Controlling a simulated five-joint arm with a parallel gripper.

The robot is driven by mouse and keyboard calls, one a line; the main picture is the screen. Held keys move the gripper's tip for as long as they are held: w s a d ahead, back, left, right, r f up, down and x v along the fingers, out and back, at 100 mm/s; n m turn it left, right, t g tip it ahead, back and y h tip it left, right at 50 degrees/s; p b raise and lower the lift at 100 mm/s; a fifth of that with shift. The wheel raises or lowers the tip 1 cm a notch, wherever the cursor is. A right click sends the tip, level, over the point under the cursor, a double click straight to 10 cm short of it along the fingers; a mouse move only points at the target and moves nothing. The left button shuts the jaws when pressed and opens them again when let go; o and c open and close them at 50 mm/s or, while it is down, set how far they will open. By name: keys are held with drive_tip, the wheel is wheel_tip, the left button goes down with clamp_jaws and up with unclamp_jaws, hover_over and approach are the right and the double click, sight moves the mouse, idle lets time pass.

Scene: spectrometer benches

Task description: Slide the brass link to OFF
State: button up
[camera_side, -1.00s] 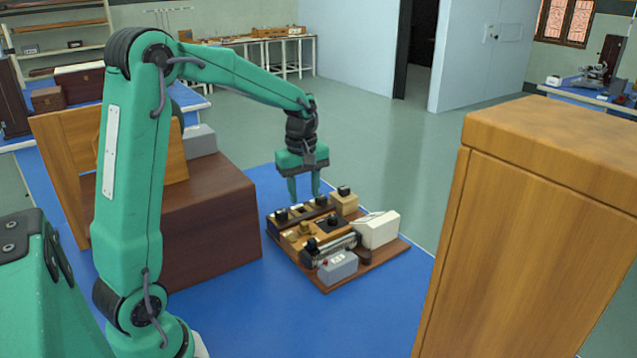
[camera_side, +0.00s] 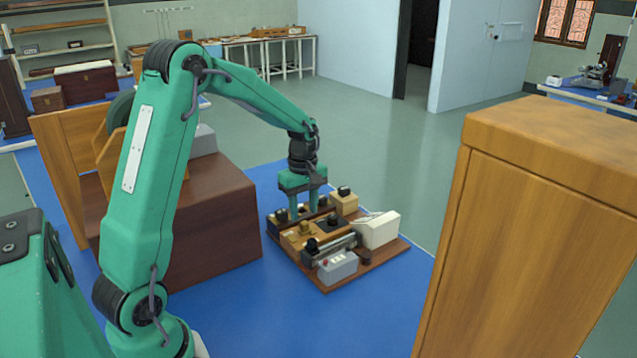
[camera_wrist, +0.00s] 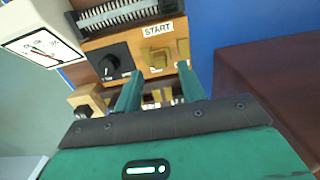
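My gripper (camera_side: 304,212) points down over the back left part of the instrument board. In the wrist view my gripper (camera_wrist: 159,72) shows two green fingers apart, with a gap between them. Small brass-coloured and pale parts (camera_wrist: 156,97) show in that gap, low between the fingers. I cannot tell for sure which of them is the brass link, and no OFF mark is readable.
A black knob (camera_wrist: 109,66) and a white dial meter (camera_wrist: 42,46) stand beside the START label. The wooden baseboard (camera_side: 385,258) also carries a grey box (camera_side: 338,267) and a cream case (camera_side: 378,230). A brown box (camera_side: 215,215) stands left of the gripper. Blue bench top is clear in front.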

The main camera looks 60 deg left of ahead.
sight(304, 222)
drive_tip(key=shift+f, duration=1.95)
clamp_jaws()
